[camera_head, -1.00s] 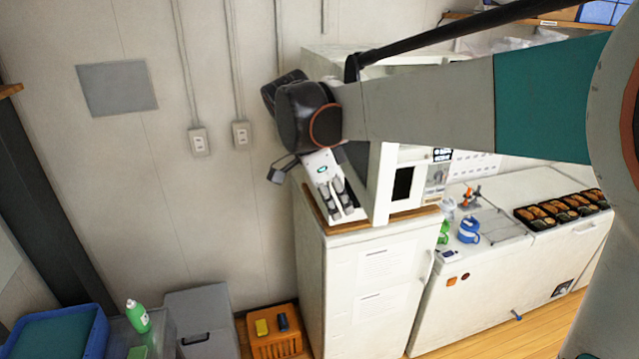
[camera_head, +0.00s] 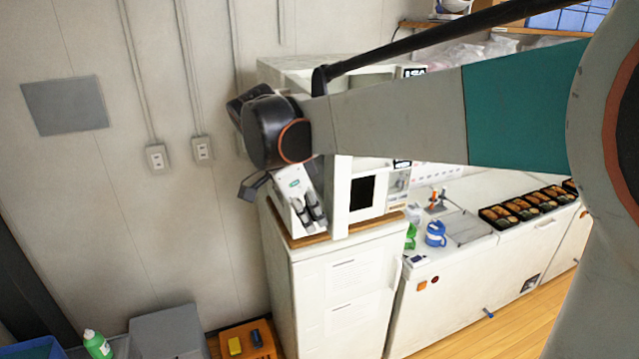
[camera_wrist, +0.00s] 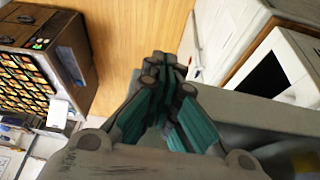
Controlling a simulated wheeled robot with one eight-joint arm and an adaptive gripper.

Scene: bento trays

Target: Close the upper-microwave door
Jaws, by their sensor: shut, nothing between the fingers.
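Two white microwaves appear stacked on a white fridge. The upper microwave (camera_head: 290,68) shows its top and a strip of its front above my arm in the head view; my arm hides most of it, and I cannot tell how far its door stands open. The lower microwave's dark window (camera_head: 362,192) shows below my arm, beside a white upright panel (camera_head: 340,200). My gripper (camera_head: 309,222) points down left of that panel, just above the fridge's wooden top. In the wrist view, my gripper's teal fingers (camera_wrist: 166,72) are together and empty, beside a grey surface (camera_wrist: 265,112).
The white fridge (camera_head: 340,290) stands below the microwaves. A white counter to the right holds a blue-and-white jug (camera_head: 435,233) and a black tray of food (camera_head: 495,217). The wall (camera_head: 70,190) is left of my gripper, with free space between. Wooden floor (camera_wrist: 140,35) shows in the wrist view.

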